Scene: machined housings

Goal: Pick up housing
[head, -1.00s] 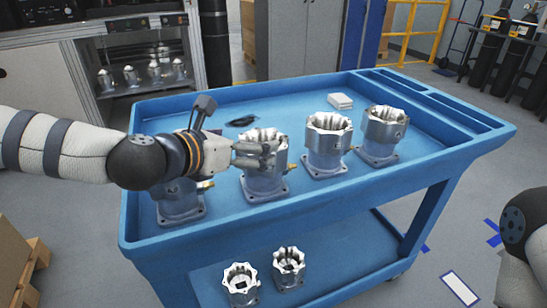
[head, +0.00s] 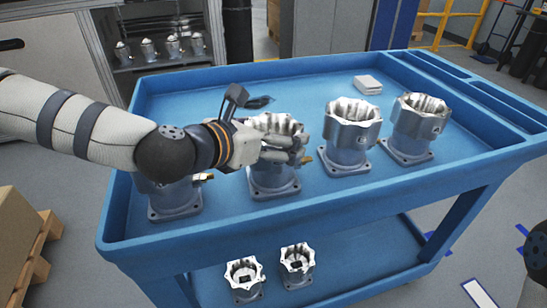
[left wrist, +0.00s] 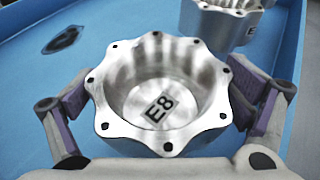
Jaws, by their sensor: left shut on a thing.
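A silver metal housing (head: 272,178) with a scalloped rim and a square base flange stands upright on the blue cart's (head: 230,222) top tray. My left gripper (head: 283,150) is shut on this housing near its rim. Three similar housings stand in the same row: one at the left (head: 175,200) partly hidden behind my arm, and two at the right (head: 347,150) (head: 408,140). My right gripper is out of view.
Two smaller housings (head: 244,280) (head: 297,266) stand on the cart's lower shelf. A white block (head: 367,84) and a dark flat item (head: 258,102) lie on the top tray. More parts (head: 147,48) sit in the cabinet behind. The tray's back area is mostly clear.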

